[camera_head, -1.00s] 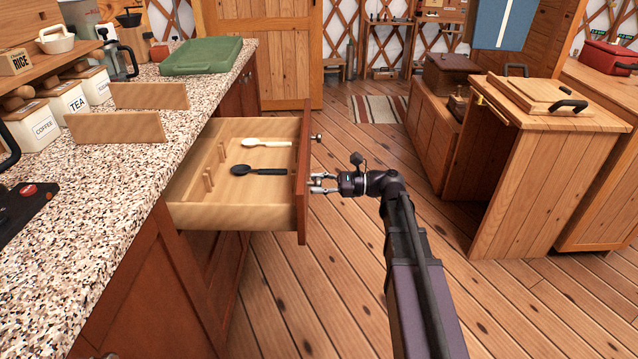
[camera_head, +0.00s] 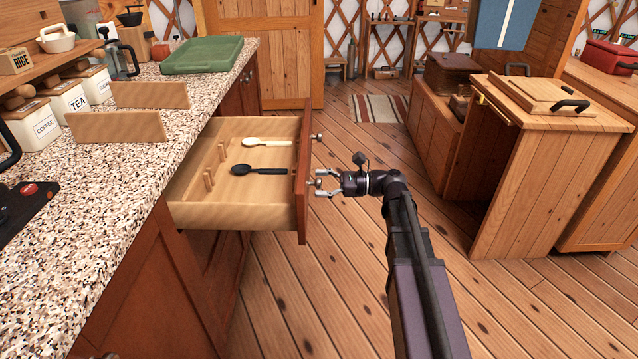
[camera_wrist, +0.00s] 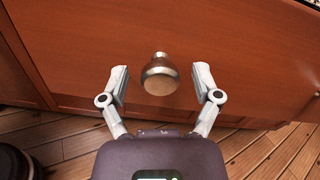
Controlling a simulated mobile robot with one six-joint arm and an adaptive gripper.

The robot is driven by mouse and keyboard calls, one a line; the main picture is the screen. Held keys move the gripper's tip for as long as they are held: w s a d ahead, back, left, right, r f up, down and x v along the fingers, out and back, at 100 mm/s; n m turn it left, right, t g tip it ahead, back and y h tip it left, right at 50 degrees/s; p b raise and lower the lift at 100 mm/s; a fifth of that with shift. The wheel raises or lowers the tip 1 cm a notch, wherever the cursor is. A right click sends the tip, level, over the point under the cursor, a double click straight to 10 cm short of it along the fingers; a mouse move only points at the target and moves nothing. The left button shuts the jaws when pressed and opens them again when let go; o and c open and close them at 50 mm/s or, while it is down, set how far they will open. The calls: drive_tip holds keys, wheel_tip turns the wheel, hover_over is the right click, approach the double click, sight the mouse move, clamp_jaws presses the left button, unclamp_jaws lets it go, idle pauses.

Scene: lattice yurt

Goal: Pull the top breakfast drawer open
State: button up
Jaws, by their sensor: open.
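The top drawer (camera_head: 232,215) stands pulled out from under the speckled counter. A cream spoon (camera_head: 267,142) and a black spoon (camera_head: 258,170) lie inside it, beside short wooden pegs. Its reddish front panel (camera_head: 302,205) faces right in the head view. My gripper (camera_head: 318,182) is open just right of that panel. In the wrist view, a round metal knob (camera_wrist: 160,76) on the panel sits between the spread fingers of my gripper (camera_wrist: 161,85), with gaps on both sides. A second knob shows farther along the panel in the head view (camera_head: 318,137).
The counter (camera_head: 110,200) holds canisters, wooden boards, a green tray (camera_head: 202,55) and a French press. A wooden cabinet (camera_head: 540,180) stands at right. The plank floor (camera_head: 330,290) around my arm is clear.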

drive_tip(key=d, duration=1.1)
drive_tip(key=shift+s+d, duration=0.15)
drive_tip(key=shift+s, duration=0.25)
drive_tip(key=s+a+f+n+g+h, duration=0.1)
drive_tip(key=s+a+f+n+h, duration=0.15)
drive_tip(key=f, duration=0.25)
drive_tip(key=s+a+f+n+h, duration=0.2)
drive_tip(key=s+f+n+h, duration=0.1)
drive_tip(key=f+h, duration=0.15)
drive_tip(key=s+d+f+n+h, duration=0.5)
drive_tip(key=s+f+n+h, duration=0.35)
drive_tip(key=n+h, duration=0.2)
wheel_tip(320, 180, up, 30)
drive_tip(key=p, duration=3)
drive_tip(key=shift+w+p, duration=0.3)
drive_tip(key=shift+d+h, duration=0.1)
drive_tip(key=shift+h, duration=0.15)
